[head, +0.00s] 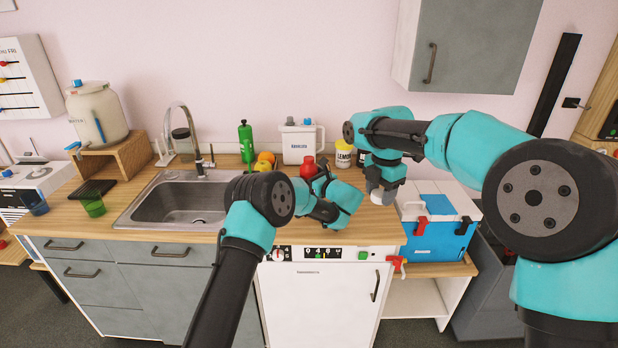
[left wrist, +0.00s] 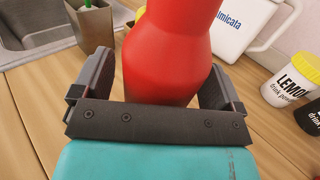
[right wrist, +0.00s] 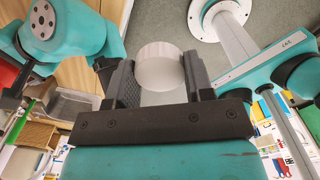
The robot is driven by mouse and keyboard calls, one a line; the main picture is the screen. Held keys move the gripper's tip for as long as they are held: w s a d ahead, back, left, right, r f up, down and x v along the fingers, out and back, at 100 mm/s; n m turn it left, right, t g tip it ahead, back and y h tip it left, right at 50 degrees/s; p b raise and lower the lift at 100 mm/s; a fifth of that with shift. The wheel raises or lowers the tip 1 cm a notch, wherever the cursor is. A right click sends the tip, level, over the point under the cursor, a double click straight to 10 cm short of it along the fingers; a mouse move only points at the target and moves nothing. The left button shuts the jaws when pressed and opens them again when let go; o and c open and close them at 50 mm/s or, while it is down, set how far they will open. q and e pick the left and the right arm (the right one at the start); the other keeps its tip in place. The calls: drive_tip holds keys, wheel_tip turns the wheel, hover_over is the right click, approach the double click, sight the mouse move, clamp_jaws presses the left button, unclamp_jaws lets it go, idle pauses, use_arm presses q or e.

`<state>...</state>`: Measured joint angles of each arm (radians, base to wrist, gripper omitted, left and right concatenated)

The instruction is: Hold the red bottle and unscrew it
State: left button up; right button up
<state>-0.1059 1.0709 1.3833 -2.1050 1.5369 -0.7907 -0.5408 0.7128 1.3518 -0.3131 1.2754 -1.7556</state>
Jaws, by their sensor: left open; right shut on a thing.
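The red bottle (head: 308,168) stands on the wooden counter, partly hidden behind my left arm. In the left wrist view its body (left wrist: 166,55) is between the fingers of my left gripper (left wrist: 160,85), which is open around it. My left gripper (head: 322,176) is low over the counter in the head view. My right gripper (head: 383,186) is raised to the right of the bottle and shut on a white round cap (right wrist: 160,66). The cap also shows below the fingers in the head view (head: 383,197). The bottle's top is out of the left wrist view.
A white jug (head: 300,143) and a green bottle (head: 246,142) stand behind. A lemon drink powder jar (head: 343,155) is right of the red bottle. The sink (head: 180,203) is to the left, a blue and white cooler (head: 440,235) to the right.

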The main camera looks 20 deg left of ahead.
use_arm(q)
drive_tip(key=shift+r, duration=0.1)
drive_tip(key=shift+d+r, duration=0.1)
drive_tip(key=v, duration=1.2)
